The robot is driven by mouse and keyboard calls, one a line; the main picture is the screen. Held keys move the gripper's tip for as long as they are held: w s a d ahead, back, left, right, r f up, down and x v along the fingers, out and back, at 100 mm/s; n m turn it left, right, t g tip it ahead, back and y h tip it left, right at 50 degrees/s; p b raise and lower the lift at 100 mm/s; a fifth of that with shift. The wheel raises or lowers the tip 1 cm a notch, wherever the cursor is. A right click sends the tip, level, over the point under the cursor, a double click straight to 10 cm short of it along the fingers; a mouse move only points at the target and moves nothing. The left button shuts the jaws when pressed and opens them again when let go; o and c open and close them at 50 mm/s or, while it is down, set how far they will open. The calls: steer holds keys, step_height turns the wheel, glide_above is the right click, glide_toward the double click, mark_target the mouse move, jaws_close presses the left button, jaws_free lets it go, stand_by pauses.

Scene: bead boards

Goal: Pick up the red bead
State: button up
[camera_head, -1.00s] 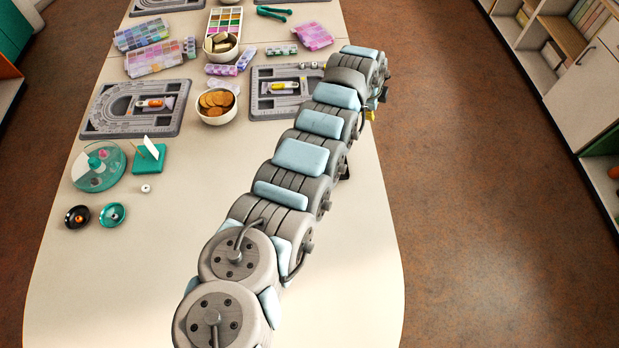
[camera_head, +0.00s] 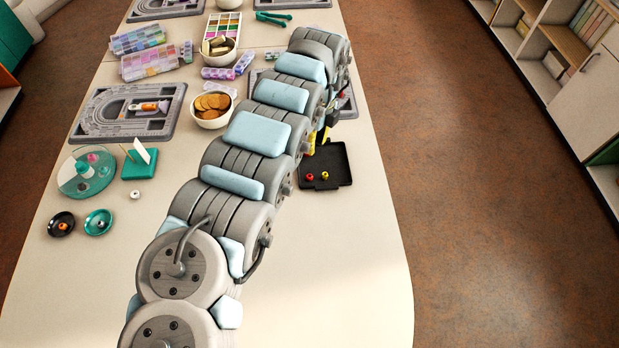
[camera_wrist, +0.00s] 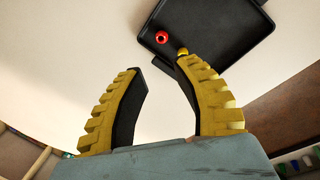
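The red bead (camera_head: 309,177) lies in a small black tray (camera_head: 340,160) on the right side of the table, with a yellow bead (camera_head: 325,175) beside it. In the wrist view the red bead (camera_wrist: 162,37) is near the tray's edge, beyond the fingertips, with the yellow bead (camera_wrist: 183,51) close to the right fingertip. My gripper (camera_wrist: 158,68) is open, with nothing between its yellow, black-lined fingers. In the head view my arm hides most of the gripper; a bit of yellow finger shows just behind the tray.
Grey bead boards (camera_head: 130,128), a bowl of round brown discs (camera_head: 211,121) and bead boxes stand left of and beyond my arm. Two small dishes (camera_head: 98,222) and a teal stand (camera_head: 139,162) are at the left. The table is bare right of my arm, in front of the tray.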

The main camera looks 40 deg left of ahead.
mark_target(310, 175)
steer(key=f+b, duration=0.1)
steer(key=f, duration=0.3)
steer(key=s+f+b, duration=0.1)
steer(key=f, duration=0.3)
steer(key=s+f+b, duration=0.1)
steer(key=f, duration=0.4)
steer(key=shift+s+d, duration=0.15)
steer(key=shift+r, duration=0.1)
steer(key=c, duration=0.5)
